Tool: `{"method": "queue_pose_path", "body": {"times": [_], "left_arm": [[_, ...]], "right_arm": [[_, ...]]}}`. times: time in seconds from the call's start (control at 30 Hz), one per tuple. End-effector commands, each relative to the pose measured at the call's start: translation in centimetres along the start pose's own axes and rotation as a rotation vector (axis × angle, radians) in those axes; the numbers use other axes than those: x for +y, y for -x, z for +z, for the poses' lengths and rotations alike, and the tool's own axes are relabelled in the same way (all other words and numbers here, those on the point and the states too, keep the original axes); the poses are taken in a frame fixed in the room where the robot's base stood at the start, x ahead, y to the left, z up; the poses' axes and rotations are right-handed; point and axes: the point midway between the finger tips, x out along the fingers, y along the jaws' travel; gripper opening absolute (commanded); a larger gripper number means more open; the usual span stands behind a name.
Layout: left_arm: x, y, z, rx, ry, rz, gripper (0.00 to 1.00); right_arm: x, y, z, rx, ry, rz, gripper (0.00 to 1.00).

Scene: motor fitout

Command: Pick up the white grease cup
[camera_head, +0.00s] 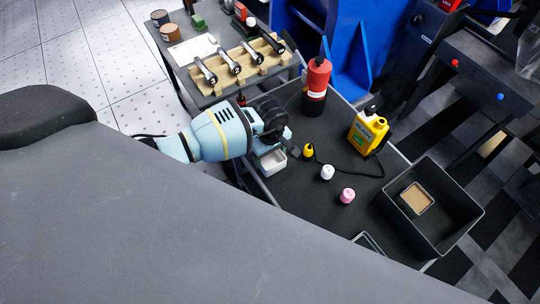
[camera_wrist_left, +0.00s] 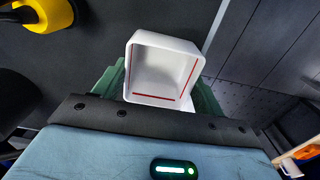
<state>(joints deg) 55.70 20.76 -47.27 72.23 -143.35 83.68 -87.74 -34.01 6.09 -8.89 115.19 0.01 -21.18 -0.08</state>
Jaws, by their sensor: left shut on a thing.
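A white square open cup (camera_wrist_left: 163,62), taken here as the white grease cup, sits between the fingers of my left gripper (camera_wrist_left: 160,92) in the wrist view. The green finger pads show on both sides of it, and the gripper is shut on it. Thin red lines mark its inside, which looks empty. In the head view the white cup (camera_head: 272,163) is at the left edge of the dark bench, just below my left gripper (camera_head: 284,146). Whether it touches the bench is hard to tell. My right gripper is not in view.
On the dark bench top stand a small yellow item (camera_head: 308,150), a white one (camera_head: 327,172), a pink one (camera_head: 347,196), a red bottle (camera_head: 318,77), a yellow can (camera_head: 367,132) and a dark bin (camera_head: 456,211). A wooden rack (camera_head: 238,66) stands behind my left gripper.

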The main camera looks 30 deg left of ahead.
Motion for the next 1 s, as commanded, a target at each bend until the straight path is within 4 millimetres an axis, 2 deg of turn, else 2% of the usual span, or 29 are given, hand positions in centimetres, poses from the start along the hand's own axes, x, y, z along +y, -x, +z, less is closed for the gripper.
{"method": "queue_pose_path", "body": {"times": [0.23,0.8,1.0], "left_arm": [[0.0,3.4,-0.1,0.005,-0.004,0.004,0.48],[-7.2,4.0,9.3,-0.001,-0.004,0.0,0.48],[-8.8,4.3,11.4,0.0,-0.002,0.0,0.48]], "right_arm": [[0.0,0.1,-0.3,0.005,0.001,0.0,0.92],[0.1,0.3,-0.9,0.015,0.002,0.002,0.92],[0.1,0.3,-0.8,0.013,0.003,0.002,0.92]]}}
